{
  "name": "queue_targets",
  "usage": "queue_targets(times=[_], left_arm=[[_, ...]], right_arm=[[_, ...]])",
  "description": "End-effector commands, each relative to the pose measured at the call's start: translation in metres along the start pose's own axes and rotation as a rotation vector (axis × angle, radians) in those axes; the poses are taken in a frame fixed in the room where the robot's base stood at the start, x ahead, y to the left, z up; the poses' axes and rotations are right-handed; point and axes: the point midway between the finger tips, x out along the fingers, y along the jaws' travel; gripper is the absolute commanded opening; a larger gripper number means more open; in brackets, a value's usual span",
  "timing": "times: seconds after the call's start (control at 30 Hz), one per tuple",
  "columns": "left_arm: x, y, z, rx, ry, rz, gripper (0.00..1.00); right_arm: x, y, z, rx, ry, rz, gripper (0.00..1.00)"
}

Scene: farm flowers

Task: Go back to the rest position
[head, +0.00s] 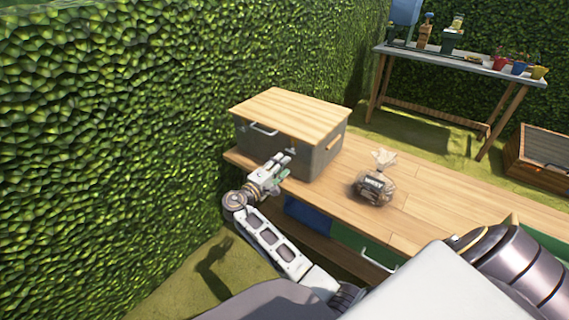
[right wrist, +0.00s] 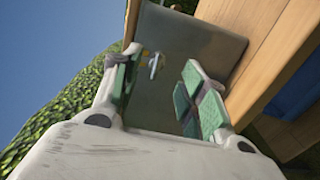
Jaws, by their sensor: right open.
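My right gripper (head: 277,169) is in front of the near face of a grey box (head: 316,158) with a wooden lid (head: 290,107). In the right wrist view the gripper (right wrist: 156,72) has its two green-padded fingers apart, with nothing between them. The grey box face (right wrist: 205,42) and a small metal latch (right wrist: 156,64) show beyond the fingers. The lid lies closed on the box. I cannot tell whether the fingers touch the box. My left gripper is not in view.
The box stands on a wooden bench (head: 425,210), beside a clear bag (head: 372,188) with dark contents. A tall hedge (head: 110,130) rises at the left. A potting table (head: 440,59) with pots and a wooden crate (head: 540,158) stand behind. Bare bench top lies around the bag.

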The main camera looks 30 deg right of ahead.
Motion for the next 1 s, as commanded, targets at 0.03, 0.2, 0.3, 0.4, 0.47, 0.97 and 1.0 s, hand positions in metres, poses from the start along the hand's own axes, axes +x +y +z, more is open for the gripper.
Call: queue_targets(times=[0.03,0.2,0.3,0.4,0.47,0.97,1.0], left_arm=[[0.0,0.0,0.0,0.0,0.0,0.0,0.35],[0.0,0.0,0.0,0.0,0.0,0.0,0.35],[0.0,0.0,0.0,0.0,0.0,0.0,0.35],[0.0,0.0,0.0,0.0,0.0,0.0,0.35],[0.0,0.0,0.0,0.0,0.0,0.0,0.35],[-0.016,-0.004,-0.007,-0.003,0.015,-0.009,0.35],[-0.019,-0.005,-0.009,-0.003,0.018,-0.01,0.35]], right_arm=[[-0.002,0.0,0.0,0.0,0.0,0.0,0.43],[-0.002,0.0,0.0,0.0,-0.001,0.0,0.43],[-0.002,0.0,0.0,0.0,0.0,0.0,0.43],[-0.002,0.0,0.0,0.0,0.0,0.0,0.43],[-0.002,0.0,0.0,-0.001,0.0,0.0,0.43],[-0.004,-0.033,0.028,0.045,-0.006,-0.147,0.43],[-0.005,-0.041,0.034,0.056,-0.007,-0.179,0.43]])
